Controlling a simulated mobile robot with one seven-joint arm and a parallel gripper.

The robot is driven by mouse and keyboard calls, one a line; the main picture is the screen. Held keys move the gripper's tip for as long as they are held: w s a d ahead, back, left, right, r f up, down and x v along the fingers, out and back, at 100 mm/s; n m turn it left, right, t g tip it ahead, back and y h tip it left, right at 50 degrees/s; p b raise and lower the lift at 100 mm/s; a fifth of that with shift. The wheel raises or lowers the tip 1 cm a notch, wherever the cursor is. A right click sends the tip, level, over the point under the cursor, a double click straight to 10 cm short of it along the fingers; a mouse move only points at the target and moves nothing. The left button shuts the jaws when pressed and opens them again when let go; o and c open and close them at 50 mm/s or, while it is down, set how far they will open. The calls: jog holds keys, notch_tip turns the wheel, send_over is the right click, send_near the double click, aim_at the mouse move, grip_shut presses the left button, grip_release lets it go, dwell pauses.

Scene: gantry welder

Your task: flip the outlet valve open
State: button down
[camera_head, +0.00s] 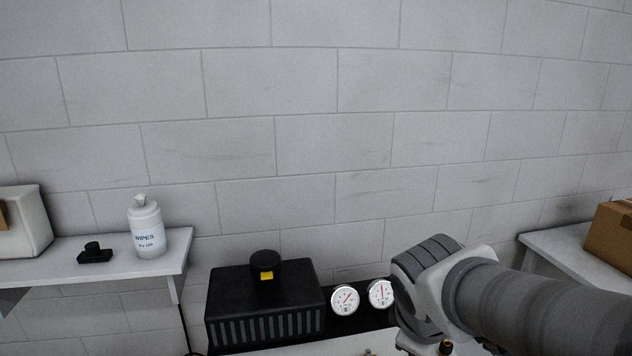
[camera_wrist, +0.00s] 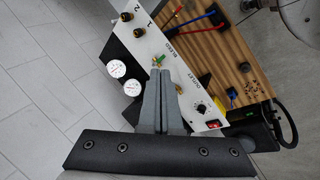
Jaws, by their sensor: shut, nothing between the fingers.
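My gripper (camera_wrist: 160,72) is shut and empty in the wrist view, its grey fingers pointing at a white control panel (camera_wrist: 158,37). A small green-handled brass fitting (camera_wrist: 158,60) shows right at the fingertips, near the BLEED lettering; I cannot tell whether they touch. The OUTLET lettering lies further along the panel, right of the fingers. A small brass-coloured part (camera_wrist: 179,88) shows beside the right finger near it. The fingers hide part of the panel, and I cannot clearly make out the outlet valve's handle or its position. In the head view my arm hides the gripper.
Two round gauges (camera_wrist: 116,68) (camera_wrist: 132,87) sit left of the fingers. Two brass knobs (camera_wrist: 133,23), a black dial (camera_wrist: 201,109) and a red switch (camera_wrist: 214,124) are on the panel. A wooden top (camera_wrist: 225,60) lies beyond. A black vented box (camera_head: 265,300) stands left of the gauges.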

jog(key=s+a+r+m+y, duration=0.15)
jog(key=s+r+m, duration=0.25)
jog(key=s+m, duration=0.5)
jog(key=w+d+f+n+t+h+b, duration=0.1)
jog(key=w+d+f+n+t+b, duration=0.2)
jog(key=w, duration=0.6)
jog(key=w+d+f+n+t+h+b, duration=0.1)
jog(key=w+d+f+n+b, duration=0.25)
jog(key=w, duration=0.55)
jog(key=w+a+f+n+g+y+b, duration=0.1)
jog(key=a+f+n+y+b, duration=0.1)
jog(key=a+f, duration=0.3)
jog(key=w+a+f+n+g+y+b, duration=0.1)
jog(key=w+a+f+n+y+b, duration=0.1)
jog(key=f, duration=1)
jog(key=w+a+f+n+g+y+b, duration=0.1)
jog(key=a+f+n+y+b, duration=0.2)
jog(key=a+f, duration=0.5)
jog(key=shift+w+f+n+g+y, duration=0.25)
jog(key=shift+f+n+y, duration=0.3)
jog(key=shift+n, duration=0.6)
jog(key=w, duration=0.3)
jog(key=shift+a+r, duration=0.1)
jog(key=shift+a, duration=0.05)
jog(key=shift+w, duration=0.6)
jog(key=shift+p, duration=0.35)
